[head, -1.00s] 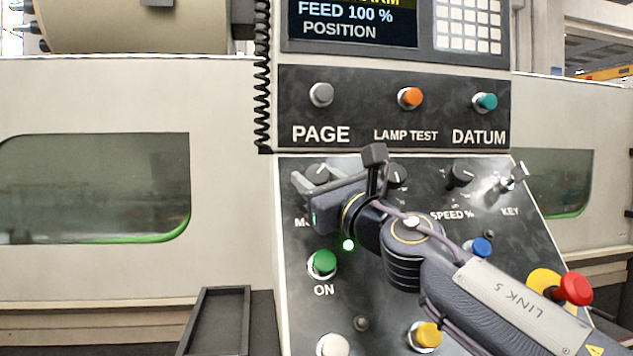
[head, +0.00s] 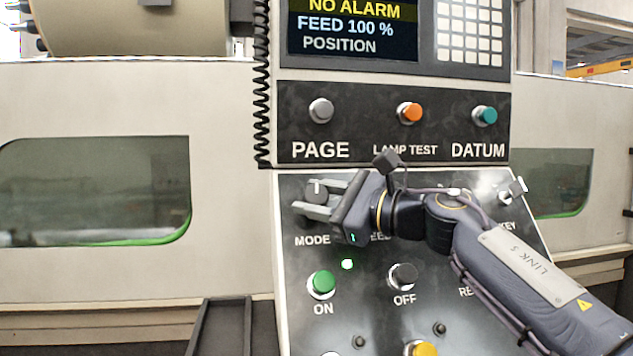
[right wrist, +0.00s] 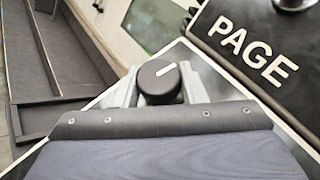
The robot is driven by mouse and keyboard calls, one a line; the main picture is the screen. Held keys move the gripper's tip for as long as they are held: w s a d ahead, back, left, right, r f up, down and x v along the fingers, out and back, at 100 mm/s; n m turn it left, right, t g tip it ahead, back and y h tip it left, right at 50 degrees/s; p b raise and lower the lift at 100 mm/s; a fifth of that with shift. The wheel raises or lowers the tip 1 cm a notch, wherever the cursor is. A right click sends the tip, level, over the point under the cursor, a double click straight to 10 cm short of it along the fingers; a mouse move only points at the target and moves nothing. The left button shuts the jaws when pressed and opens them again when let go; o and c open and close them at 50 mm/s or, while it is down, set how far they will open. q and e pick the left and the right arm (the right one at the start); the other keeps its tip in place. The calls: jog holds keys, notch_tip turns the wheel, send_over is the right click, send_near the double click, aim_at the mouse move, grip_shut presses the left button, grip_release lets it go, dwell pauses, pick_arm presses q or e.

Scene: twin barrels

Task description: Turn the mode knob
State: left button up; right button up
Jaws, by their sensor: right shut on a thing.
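The mode knob (head: 318,190) is a round dark knob with a white pointer line, at the upper left of the sloped panel above the word MODE. My right gripper (head: 304,199) reaches in from the right, its grey fingers on either side of the knob and shut on it. In the right wrist view the knob (right wrist: 158,84) sits between the two fingers, and its white line points to the upper right of that picture. In the head view the line looks about upright. My left gripper is not in view.
Below the knob are a green ON button (head: 322,282) and a black OFF button (head: 404,276). My right arm covers other dials. A key switch (head: 508,195) is at the right. PAGE (head: 321,111), LAMP TEST (head: 409,112) and DATUM (head: 485,115) buttons sit above. A dark tray (head: 222,325) stands lower left.

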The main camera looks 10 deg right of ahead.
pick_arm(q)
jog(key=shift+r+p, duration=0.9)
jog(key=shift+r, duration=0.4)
pick_arm(e)
jog(key=shift+n+g, duration=0.9)
jog(key=o, duration=1)
pick_arm(q)
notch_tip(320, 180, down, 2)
jog(key=shift+b, duration=1)
pick_arm(e)
jog(key=v, duration=0.7)
jog(key=shift+s+d, duration=0.25)
jog(key=shift+d, duration=0.1)
